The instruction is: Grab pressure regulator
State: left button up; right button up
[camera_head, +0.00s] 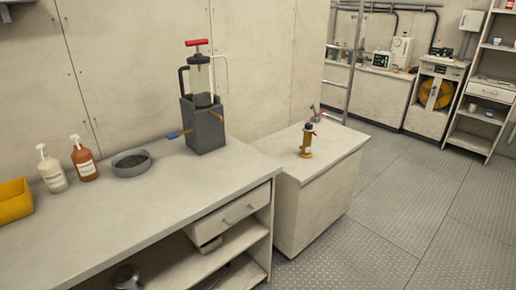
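A small brass, upright fitting with a dark top (306,141) stands on the top of the low white cabinet (325,154). It looks like the pressure regulator, though it is too small to be sure. Behind it, near the cabinet's back edge, is a smaller grey and red fitting (316,114). Neither of my grippers shows in the head view.
A long workbench (150,215) in front holds a grey pump unit with a red handle (204,125), a round grey dish (131,162), two pump bottles (84,160) and a yellow bin (14,201). Open floor (405,215) lies right of the cabinet; shelves (487,95) stand far right.

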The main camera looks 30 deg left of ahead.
aim_at(305, 153)
jog(key=i+l+u, duration=0.15)
jog(key=u, duration=0.25)
jog(key=i+l+u, duration=0.5)
jog(key=u, duration=0.25)
jog(key=i+l+u, duration=0.1)
jog(key=l+u, duration=0.3)
